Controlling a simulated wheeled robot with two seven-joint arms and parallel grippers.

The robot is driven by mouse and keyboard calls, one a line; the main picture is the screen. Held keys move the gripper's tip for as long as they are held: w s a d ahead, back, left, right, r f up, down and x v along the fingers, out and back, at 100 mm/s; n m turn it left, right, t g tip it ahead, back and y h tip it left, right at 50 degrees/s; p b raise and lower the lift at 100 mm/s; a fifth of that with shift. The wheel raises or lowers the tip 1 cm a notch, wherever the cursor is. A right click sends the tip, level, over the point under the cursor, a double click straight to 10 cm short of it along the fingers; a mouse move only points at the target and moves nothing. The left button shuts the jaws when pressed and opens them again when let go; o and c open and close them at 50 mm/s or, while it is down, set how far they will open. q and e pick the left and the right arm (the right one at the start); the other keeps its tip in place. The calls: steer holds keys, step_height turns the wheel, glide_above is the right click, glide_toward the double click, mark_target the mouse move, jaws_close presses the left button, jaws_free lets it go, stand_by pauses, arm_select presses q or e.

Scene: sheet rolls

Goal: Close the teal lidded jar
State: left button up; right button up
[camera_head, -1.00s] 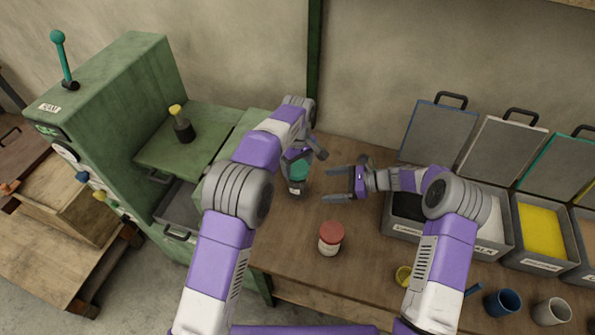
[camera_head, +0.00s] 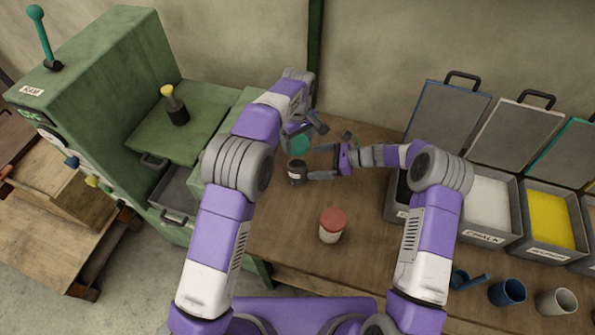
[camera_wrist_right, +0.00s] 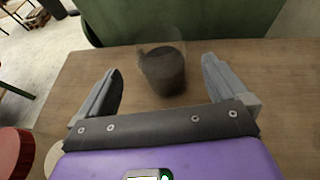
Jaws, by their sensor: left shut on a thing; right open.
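The jar (camera_head: 296,174) is a clear glass with dark contents and a pale label. It stands upright on the wooden table, and its mouth looks open. The teal lid (camera_head: 298,145) is off the jar, above or behind its mouth, held by my left gripper (camera_head: 304,132), which is shut on it. My right gripper (camera_head: 314,162) is open and reaches in from the right beside the jar. In the right wrist view the jar (camera_wrist_right: 163,72) stands ahead, centred between the open fingers (camera_wrist_right: 162,80); whether they touch it I cannot tell.
A red-lidded jar (camera_head: 332,225) stands nearer the front of the table (camera_head: 285,220). Open-lidded bins, including a yellow one (camera_head: 550,220), line the right. A green machine (camera_head: 100,85) stands left. Cups, including a blue one (camera_head: 507,292), sit front right.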

steer(key=x, duration=0.7)
steer(key=shift+a+f, duration=0.1)
steer(key=c, duration=1.3)
arm_select(q)
glide_above(298, 160)
step_height(298, 160, down, 5)
steer(key=shift+f, duration=0.1)
arm_select(e)
steer(key=shift+c, duration=0.2)
arm_select(q)
steer(key=shift+s+a+f, duration=0.1)
steer(key=shift+f, duration=0.85)
arm_select(e)
steer(key=shift+s+a, duration=0.1)
steer(key=shift+s, duration=0.05)
arm_select(q)
steer(key=shift+c, duration=0.4)
